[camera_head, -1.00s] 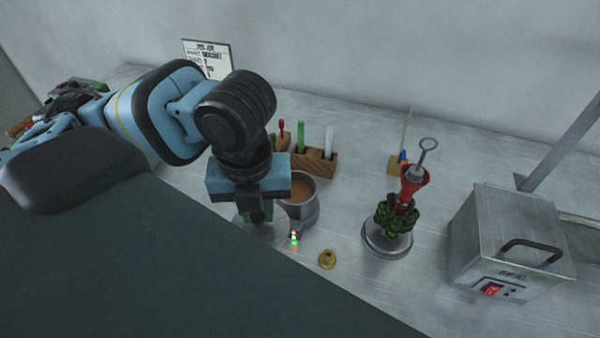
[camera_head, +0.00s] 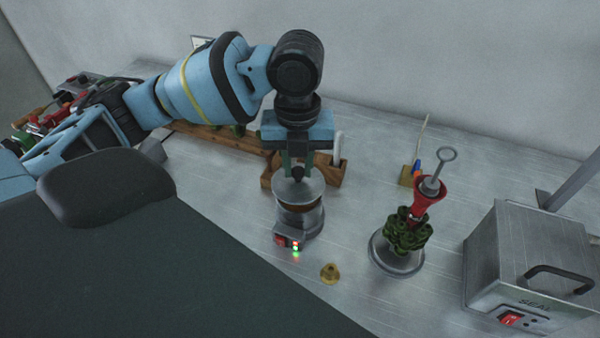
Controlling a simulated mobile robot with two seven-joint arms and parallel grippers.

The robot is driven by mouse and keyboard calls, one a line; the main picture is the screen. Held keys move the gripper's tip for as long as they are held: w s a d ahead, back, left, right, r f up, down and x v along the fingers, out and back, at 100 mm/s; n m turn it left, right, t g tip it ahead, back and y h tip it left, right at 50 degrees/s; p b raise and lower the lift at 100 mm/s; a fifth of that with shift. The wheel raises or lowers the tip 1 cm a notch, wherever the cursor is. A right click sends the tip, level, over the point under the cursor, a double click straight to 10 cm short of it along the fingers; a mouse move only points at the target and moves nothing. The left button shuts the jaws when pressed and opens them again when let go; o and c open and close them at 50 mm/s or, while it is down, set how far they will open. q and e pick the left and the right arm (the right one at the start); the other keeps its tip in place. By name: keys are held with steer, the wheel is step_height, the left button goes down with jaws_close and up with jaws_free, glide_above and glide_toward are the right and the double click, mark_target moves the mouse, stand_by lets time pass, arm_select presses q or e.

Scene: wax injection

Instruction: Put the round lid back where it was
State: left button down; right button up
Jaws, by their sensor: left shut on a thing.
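My left gripper (camera_head: 298,172) points down and is shut on the dark knob of the round lid (camera_head: 298,188). The lid is a grey metal disc, held over the mouth of the metal wax pot (camera_head: 299,218). A brown band of the pot's inside shows below the lid's near edge, so the lid looks a little above the rim or not fully seated. I cannot tell whether it touches the far rim. The pot has a small box with a red switch and lit lights at its front. My right gripper is not in view.
A wooden tool block (camera_head: 330,172) stands close behind the pot. A small brass piece (camera_head: 330,273) lies in front. To the right are a round stand with a green tree and red funnel (camera_head: 407,232) and a metal box (camera_head: 530,265) with a black handle.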

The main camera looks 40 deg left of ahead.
mark_target(300, 167)
arm_select(q)
steer(key=shift+w, duration=0.4)
step_height(300, 167, down, 4)
steer(key=shift+a+r, duration=0.1)
steer(key=shift+r, duration=0.15)
steer(key=shift+f, duration=0.1)
steer(key=shift+f, duration=0.2)
steer(key=c, duration=1.2)
jaws_free()
steer(key=shift+c, duration=0.2)
steer(key=shift+r, duration=0.1)
